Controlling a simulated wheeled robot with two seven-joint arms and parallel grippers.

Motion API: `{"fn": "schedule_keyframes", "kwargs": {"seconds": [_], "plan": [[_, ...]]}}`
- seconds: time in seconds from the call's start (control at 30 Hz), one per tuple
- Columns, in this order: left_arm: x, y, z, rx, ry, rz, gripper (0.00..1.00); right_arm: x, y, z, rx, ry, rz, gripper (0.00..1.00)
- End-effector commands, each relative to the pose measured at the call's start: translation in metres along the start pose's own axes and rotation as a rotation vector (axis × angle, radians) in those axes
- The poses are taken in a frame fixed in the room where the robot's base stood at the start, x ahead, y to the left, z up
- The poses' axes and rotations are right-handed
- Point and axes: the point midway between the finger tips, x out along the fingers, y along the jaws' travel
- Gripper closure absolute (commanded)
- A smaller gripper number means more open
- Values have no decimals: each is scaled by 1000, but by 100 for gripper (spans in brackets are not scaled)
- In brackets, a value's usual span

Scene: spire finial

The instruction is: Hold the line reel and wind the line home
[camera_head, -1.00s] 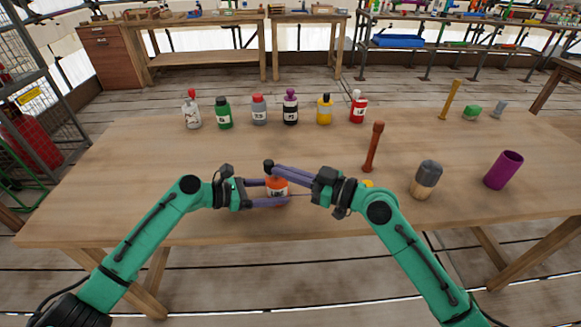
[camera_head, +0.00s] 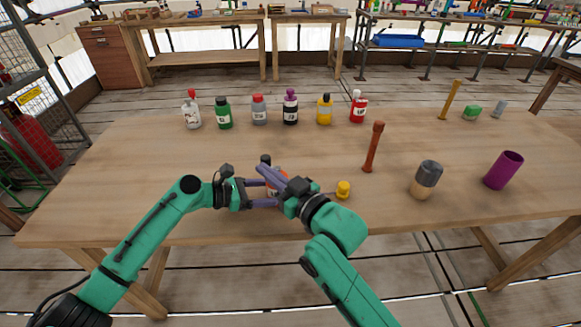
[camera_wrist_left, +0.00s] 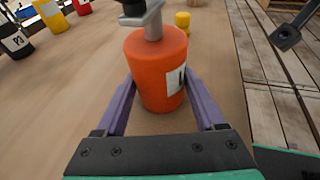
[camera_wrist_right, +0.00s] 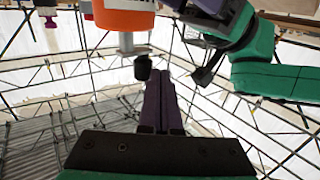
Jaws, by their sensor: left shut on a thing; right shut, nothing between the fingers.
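The line reel (camera_head: 284,177) is an orange drum with a white label, standing upright near the table's front edge. My left gripper (camera_wrist_left: 160,88) is shut around its sides, one finger on each side. A grey crank (camera_wrist_left: 152,25) with a black knob (camera_head: 265,159) sits on top of the reel. The crank also shows in the right wrist view (camera_wrist_right: 127,43), with the knob (camera_wrist_right: 142,68). My right gripper (camera_head: 260,168) is shut and empty, its fingertips beside the knob. I cannot tell whether they touch it. The right gripper partly hides the reel in the head view.
A small yellow piece (camera_head: 343,191) lies right of the reel. Several bottles (camera_head: 290,108) line the back. The table's left part is clear.

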Motion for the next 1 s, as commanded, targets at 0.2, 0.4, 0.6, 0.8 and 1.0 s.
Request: {"fn": "schedule_keyframes", "kwargs": {"seconds": [0.2, 0.4, 0.6, 0.8, 1.0], "plan": [[0, 0, 0, 0, 1, 0, 60, 9, -3, 0, 0, 0, 0, 100], [0, 0, 0, 0, 1, 0, 60, 11, -3, 0, 0, 0, 1, 100], [0, 0, 0, 0, 1, 0, 60, 11, -3, 0, 0, 0, 1, 100], [0, 0, 0, 0, 1, 1, 60, 11, -3, 0, 0, -1, 1, 100], [0, 0, 0, 0, 1, 1, 60, 11, -3, 0, -1, -1, 1, 100]]}}
